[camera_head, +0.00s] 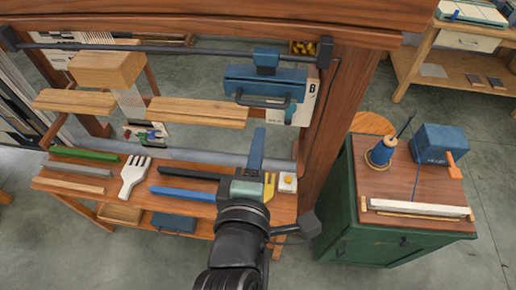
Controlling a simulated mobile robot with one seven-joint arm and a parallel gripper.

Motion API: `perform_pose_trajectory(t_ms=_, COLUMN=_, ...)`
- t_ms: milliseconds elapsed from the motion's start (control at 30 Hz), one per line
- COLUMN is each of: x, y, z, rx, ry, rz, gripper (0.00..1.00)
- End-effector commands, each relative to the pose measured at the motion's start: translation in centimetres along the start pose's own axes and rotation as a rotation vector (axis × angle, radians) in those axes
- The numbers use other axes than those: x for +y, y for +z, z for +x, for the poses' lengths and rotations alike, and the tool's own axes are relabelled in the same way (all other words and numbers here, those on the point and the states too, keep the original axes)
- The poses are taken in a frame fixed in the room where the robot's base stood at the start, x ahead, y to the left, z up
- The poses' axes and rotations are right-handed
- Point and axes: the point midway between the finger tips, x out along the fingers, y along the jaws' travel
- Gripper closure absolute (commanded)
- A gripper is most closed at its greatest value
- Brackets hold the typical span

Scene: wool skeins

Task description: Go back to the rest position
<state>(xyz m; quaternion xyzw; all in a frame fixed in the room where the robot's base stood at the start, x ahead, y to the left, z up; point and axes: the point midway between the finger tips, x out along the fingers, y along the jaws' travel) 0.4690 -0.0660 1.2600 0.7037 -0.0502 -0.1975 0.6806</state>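My arm reaches up from the bottom middle of the camera_head view. My gripper (246,187) is at its far end, over the right part of the wooden bench (285,212) in front of the loom frame. The gripper's fingers are not clearly seen, so I cannot tell whether it is open or shut. An upright blue bar (257,150) stands just beyond the gripper. A small yellow piece (269,187) shows right beside it. No wool skein can be made out.
The loom's right post (335,110) rises close to my arm. The bench holds a white fork-like comb (133,176), a green bar (85,154) and a blue bar (182,193). A green cabinet (350,225) at right carries a blue spool (381,152) and a blue box (438,143).

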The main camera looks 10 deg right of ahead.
Motion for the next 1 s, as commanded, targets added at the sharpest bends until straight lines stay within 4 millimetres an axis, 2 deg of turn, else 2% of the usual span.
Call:
perform_pose_trajectory(t_ms=600, x=0.0, y=0.0, z=-0.3, rx=0.000, ry=0.000, rz=0.001, gripper=0.73)
perform_pose_trajectory(t_ms=667, x=0.5, y=-0.2, z=-0.2, rx=0.005, ry=0.011, rz=0.021, gripper=0.73)
perform_pose_trajectory(t_ms=767, x=3.3, y=-1.1, z=0.3, rx=0.042, ry=0.073, rz=0.147, gripper=0.73)
perform_pose_trajectory(t_ms=833, x=6.7, y=-2.2, z=0.5, rx=0.095, ry=0.144, rz=0.299, gripper=0.73)
perform_pose_trajectory(t_ms=967, x=15.2, y=-4.1, z=-0.3, rx=0.264, ry=0.301, rz=0.657, gripper=0.73)
perform_pose_trajectory(t_ms=1000, x=17.9, y=-4.5, z=-1.0, rx=0.329, ry=0.344, rz=0.767, gripper=0.73)
